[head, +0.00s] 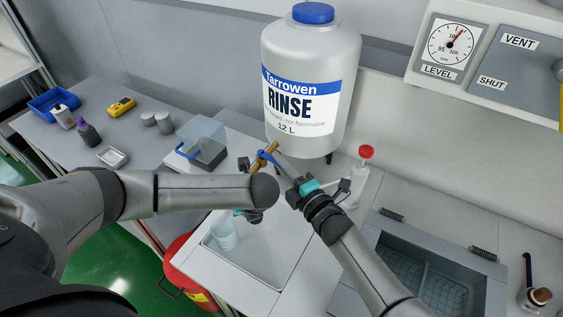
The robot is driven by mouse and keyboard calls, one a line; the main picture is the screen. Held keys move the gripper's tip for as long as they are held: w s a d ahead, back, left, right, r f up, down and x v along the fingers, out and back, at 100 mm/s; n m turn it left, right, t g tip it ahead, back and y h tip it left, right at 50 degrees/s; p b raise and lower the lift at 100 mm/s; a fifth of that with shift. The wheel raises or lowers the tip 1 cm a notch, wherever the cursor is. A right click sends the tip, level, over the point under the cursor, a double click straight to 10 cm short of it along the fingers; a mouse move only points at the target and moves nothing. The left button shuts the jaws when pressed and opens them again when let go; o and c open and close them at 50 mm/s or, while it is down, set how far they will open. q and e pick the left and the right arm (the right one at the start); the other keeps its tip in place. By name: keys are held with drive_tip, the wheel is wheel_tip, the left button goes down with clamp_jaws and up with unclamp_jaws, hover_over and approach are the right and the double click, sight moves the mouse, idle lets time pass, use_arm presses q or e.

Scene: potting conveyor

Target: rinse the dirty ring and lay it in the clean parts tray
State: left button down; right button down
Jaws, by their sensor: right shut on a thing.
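A large white rinse container (310,75) with a blue cap stands at the back. A brass tap (264,158) with a blue lever (267,156) is at its lower front. My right gripper (279,158) reaches up to the tap and is shut, apparently on the blue lever. My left gripper (246,213) is below the tap, mostly hidden behind my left wrist; its fingertips and anything in them cannot be made out. A clear bluish beaker (225,238) is just below it, over a shallow white basin (272,265). I cannot make out the dirty ring or identify the clean parts tray.
A clear box with a blue handle (204,138), a blue bin (50,101), a small white dish (113,157), and bottles stand on the left. A red-capped bottle (358,182) is right of my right gripper.

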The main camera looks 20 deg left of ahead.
drive_tip(key=c, duration=0.9)
unclamp_jaws()
drive_tip(key=shift+d, duration=0.1)
drive_tip(key=v, duration=1.1)
drive_tip(key=shift+s+d, duration=0.25)
drive_tip(key=shift+d, duration=0.1)
drive_tip(key=shift+o, duration=0.3)
